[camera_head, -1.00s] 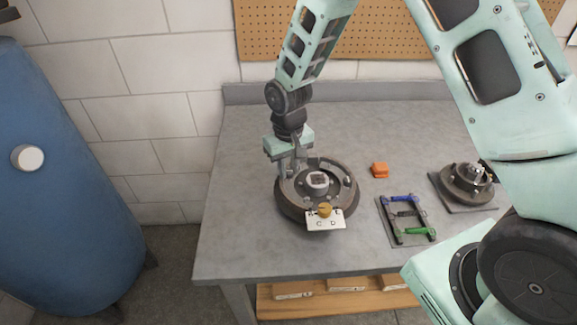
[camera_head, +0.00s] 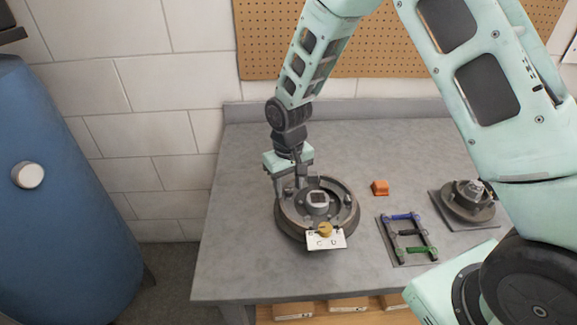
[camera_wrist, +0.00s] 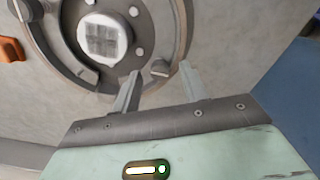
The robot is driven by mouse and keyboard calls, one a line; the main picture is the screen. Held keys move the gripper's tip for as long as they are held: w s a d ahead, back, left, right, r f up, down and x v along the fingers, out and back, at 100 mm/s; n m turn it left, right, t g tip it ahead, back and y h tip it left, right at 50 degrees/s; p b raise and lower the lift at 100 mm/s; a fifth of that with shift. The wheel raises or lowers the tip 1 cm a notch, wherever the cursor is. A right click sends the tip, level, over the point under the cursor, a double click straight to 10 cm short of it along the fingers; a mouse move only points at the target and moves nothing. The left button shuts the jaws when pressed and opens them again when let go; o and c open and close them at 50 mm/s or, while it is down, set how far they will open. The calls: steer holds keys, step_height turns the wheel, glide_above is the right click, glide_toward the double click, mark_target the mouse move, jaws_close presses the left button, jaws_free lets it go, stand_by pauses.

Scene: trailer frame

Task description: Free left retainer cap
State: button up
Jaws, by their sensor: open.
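A round brown-grey drum assembly (camera_head: 283,222) with a pale square-centred hub (camera_head: 318,201) lies on the workbench. My gripper (camera_head: 290,186) is open and points down at the drum's back-left side. In the wrist view the two fingers (camera_wrist: 160,72) stand apart. A small grey cap-like part (camera_wrist: 160,68) on the drum's inner face shows between the fingertips; I cannot tell whether they touch it. A similar part (camera_wrist: 88,76) sits on the other side of the hub (camera_wrist: 102,40). In the head view my gripper partly hides the left cap area.
A white lettered plate with a yellow knob (camera_head: 325,230) is at the drum's front. An orange block (camera_head: 380,187), a tray with blue and green bars (camera_head: 407,238) and a smaller hub on a plate (camera_head: 468,201) lie to the right. A blue tank (camera_head: 60,190) stands left of the bench.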

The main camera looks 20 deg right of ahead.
mark_target(289, 189)
step_height(289, 189, up, 17)
steer(key=b, duration=0.2)
stand_by(0.5)
steer(key=s+a+f+n, duration=0.1)
steer(key=s+a+n, duration=0.2)
steer(key=s, duration=1)
steer(key=s+a+f+n, duration=0.1)
steer(key=s+a+n, duration=0.2)
steer(key=s, duration=1.1)
steer(key=shift+s+a+y, duration=0.15)
steer(key=shift+a+y, duration=0.1)
steer(key=shift+y, duration=0.05)
